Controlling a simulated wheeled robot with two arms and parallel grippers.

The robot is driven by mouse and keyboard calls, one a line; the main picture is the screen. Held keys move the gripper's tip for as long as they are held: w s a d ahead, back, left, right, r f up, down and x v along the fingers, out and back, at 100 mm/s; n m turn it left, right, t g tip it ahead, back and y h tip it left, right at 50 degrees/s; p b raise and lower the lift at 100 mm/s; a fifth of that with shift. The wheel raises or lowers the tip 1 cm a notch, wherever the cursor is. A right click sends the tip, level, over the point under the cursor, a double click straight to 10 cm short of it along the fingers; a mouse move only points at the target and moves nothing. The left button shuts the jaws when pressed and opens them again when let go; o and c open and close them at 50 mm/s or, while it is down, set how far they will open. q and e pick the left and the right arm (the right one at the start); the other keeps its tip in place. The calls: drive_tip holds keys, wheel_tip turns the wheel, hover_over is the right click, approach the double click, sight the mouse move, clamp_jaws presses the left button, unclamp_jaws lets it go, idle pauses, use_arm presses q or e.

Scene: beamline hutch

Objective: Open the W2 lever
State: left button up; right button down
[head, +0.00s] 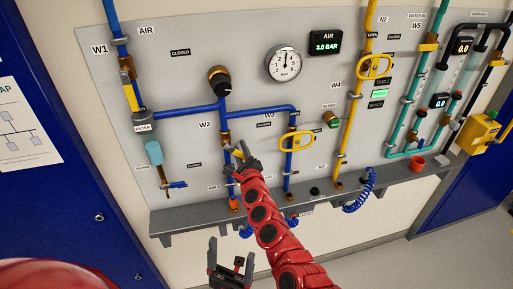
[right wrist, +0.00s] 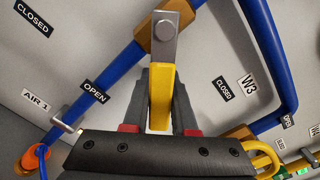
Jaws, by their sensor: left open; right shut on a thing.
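The W2 lever (head: 238,153) has a yellow handle, seen close up in the right wrist view (right wrist: 160,88). It hangs from a metal plate on a brass valve body (right wrist: 146,38) on the blue pipe below the W2 label (head: 205,125). The handle slants away from the pipe, neither along it nor square across it. My left gripper (head: 230,256) is open and empty, low in front of the shelf.
An OPEN label (right wrist: 95,92) lies along the blue pipe. The yellow W3 handle (head: 297,141) is just right of my right gripper. A grey shelf (head: 185,219) runs below the panel. The pressure gauge (head: 284,63) sits above, beside the AIR display (head: 326,43).

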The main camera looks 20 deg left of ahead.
drive_tip(key=shift+f+m, duration=0.3)
drive_tip(key=shift+s+a+f+m+b, duration=0.3)
drive_tip(key=shift+a+f+m+b, duration=0.1)
drive_tip(key=shift+m+b, duration=0.25)
drive_tip(key=m+b, duration=0.1)
drive_tip(key=a+f+m+b, duration=0.1)
drive_tip(key=s+m+b, duration=0.1)
drive_tip(key=m, duration=0.1)
drive_tip(key=shift+a+f, duration=0.25)
drive_tip(key=shift+f, duration=0.05)
drive_tip(key=shift+s+a+m+b, duration=0.3)
drive_tip(key=shift+m+b, duration=0.15)
drive_tip(key=shift+m, duration=0.4)
drive_tip(key=shift+s+a+m+b, duration=0.2)
drive_tip(key=shift+a+m+b, duration=0.15)
drive_tip(key=shift+m, duration=0.45)
